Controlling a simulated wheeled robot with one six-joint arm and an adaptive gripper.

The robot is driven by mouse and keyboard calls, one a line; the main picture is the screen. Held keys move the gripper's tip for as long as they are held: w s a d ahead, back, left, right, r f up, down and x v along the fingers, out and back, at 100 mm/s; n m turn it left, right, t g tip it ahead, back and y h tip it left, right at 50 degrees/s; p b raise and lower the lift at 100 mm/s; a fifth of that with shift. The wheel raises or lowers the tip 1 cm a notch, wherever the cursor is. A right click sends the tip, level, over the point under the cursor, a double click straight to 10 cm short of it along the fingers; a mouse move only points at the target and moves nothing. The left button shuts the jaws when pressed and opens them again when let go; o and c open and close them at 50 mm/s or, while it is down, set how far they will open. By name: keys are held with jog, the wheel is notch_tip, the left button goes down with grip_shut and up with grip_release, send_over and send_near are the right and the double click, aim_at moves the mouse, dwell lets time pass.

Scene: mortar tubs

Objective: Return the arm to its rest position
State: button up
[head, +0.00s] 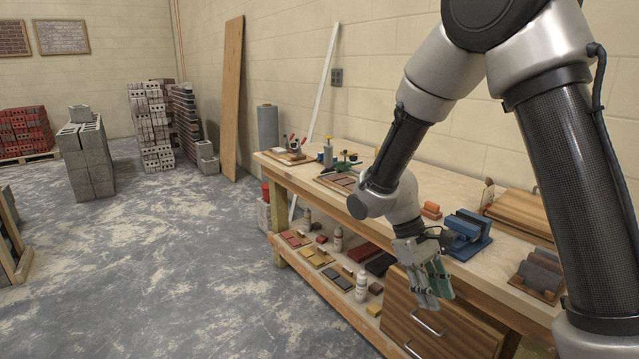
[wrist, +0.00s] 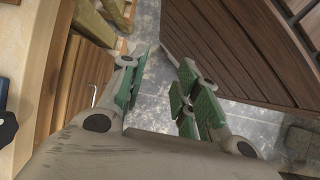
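My gripper (head: 436,300) hangs at the end of my bent arm, in front of the workbench (head: 299,180), with its fingers pointing down. In the head view it covers part of the wooden drawer cabinet (head: 403,325) under the bench top. The wrist view shows my gripper (wrist: 157,48) with two green-padded fingers apart. Floor shows between them, and they hold nothing.
A blue vise (head: 468,232) and an orange block (head: 431,210) are on the bench top near my arm. The lower shelf holds brick samples (head: 338,279) and bottles (head: 361,287). Block stacks (head: 86,160) stand further back.

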jog(key=s+d+r+m+t+y, duration=0.2)
jog(key=s+d+r, duration=0.4)
jog(key=r, duration=0.4)
jog(key=s+d+r+m+t+y, duration=0.2)
jog(key=s+d+r+m+t, duration=0.2)
jog(key=r, duration=0.7)
jog(key=s+d+t, duration=0.2)
jog(key=shift+s+m+t+y, duration=0.3)
